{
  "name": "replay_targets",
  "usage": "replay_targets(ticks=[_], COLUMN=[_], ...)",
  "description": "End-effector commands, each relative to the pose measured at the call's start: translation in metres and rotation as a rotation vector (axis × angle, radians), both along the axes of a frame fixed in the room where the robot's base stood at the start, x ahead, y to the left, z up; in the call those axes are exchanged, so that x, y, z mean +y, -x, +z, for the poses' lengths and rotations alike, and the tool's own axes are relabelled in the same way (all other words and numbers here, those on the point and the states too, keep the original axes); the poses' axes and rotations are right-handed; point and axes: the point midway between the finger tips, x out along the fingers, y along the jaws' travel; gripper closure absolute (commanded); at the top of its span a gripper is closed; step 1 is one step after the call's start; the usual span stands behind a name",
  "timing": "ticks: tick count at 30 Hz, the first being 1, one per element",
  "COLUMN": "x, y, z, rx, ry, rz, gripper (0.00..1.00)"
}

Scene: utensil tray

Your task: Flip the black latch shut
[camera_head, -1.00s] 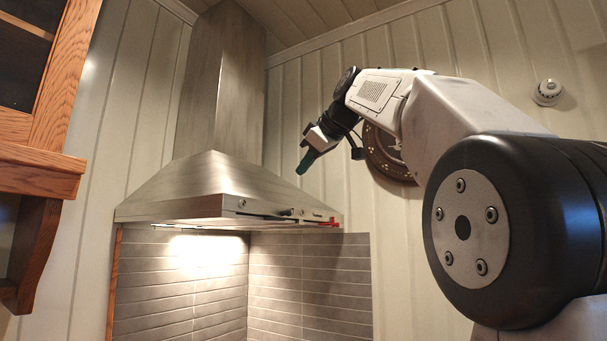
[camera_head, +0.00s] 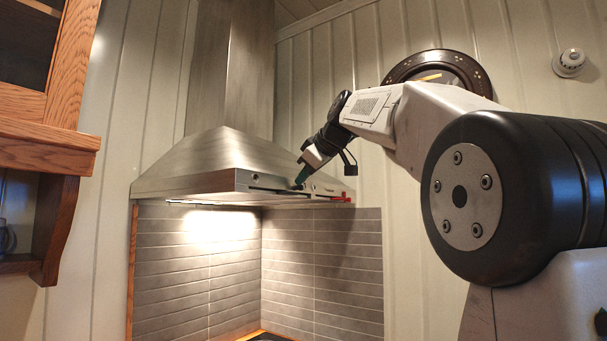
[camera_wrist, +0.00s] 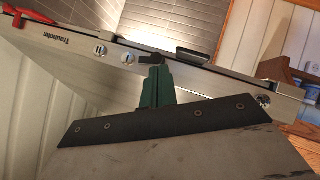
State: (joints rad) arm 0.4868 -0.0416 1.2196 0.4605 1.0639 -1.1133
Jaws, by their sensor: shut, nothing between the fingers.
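The steel range hood (camera_head: 217,165) has a rail along its lower front edge. A small black piece, which looks like the latch (camera_wrist: 150,58), sits on this edge in the wrist view, right at my fingertips. Whether they touch it is unclear. In the head view my gripper hides this spot. My gripper (camera_head: 299,183) has green fingers and reaches the hood's front edge from the upper right. In the wrist view my gripper (camera_wrist: 157,76) is shut and empty, its fingers together.
A longer black handle-like piece (camera_wrist: 193,56) lies along the edge. Round knobs (camera_wrist: 127,58) and a red piece (camera_head: 340,199) are on the hood. A wooden cabinet (camera_head: 45,145) stands left. A round dark plaque (camera_head: 440,68) hangs behind my arm.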

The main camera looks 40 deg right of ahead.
Motion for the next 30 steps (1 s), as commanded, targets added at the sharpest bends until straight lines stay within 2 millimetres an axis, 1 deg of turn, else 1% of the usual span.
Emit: replay_targets(ticks=[16, 30], x=[0.0005, 0.0013], y=[0.0004, 0.0005], z=[-0.0004, -0.0028], rx=[-0.004, -0.019], ry=[0.012, 0.056], rz=[0.000, 0.001], gripper=[1.00, 1.00])
